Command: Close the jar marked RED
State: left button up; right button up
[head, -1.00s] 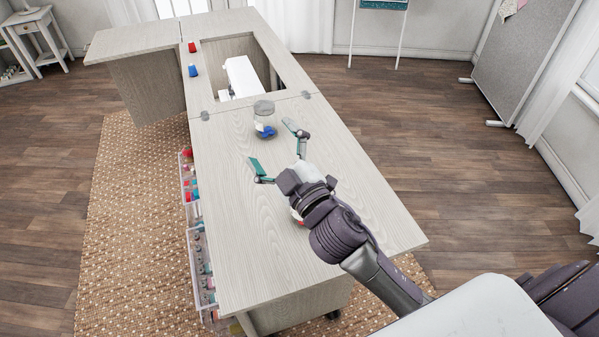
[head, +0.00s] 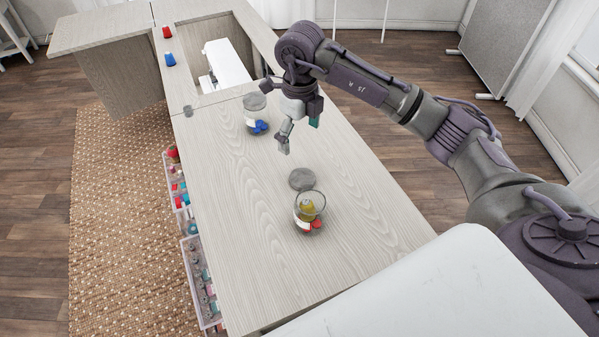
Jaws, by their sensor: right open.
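A clear glass jar (head: 298,214) stands upright on the near part of the cabinet top, with its mouth uncovered. Red pieces and something yellow show in it. A pale label shows on its side, but its word is too small to read. A round grey lid (head: 301,179) is just behind this jar, apparently flat on the wood. My right gripper (head: 298,133) is open and empty, pointing down to the right of the blue jar. My left gripper is out of view.
The wooden cabinet top (head: 370,215) is clear around the near jar. A red spool (head: 167,32) and a blue spool (head: 170,59) stand at the far left. A white sewing machine (head: 227,62) sits in the recess. Clear drawers (head: 200,285) hang on the left side.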

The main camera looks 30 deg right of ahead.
jog(key=shift+s+d, duration=0.1)
send_over(302, 176)
jog(key=f, duration=0.8)
jog(key=shift+a+f+p, duration=0.25)
jog(key=shift+p, duration=0.15)
jog(key=f, duration=0.2)
jog(key=f+p, duration=0.1)
jog(key=f, duration=0.1)
jog(key=shift+s+d+f, duration=0.1)
jog(key=shift+d+f, duration=0.05)
jog(key=shift+d, duration=0.05)
jog(key=shift+f, duration=0.45)
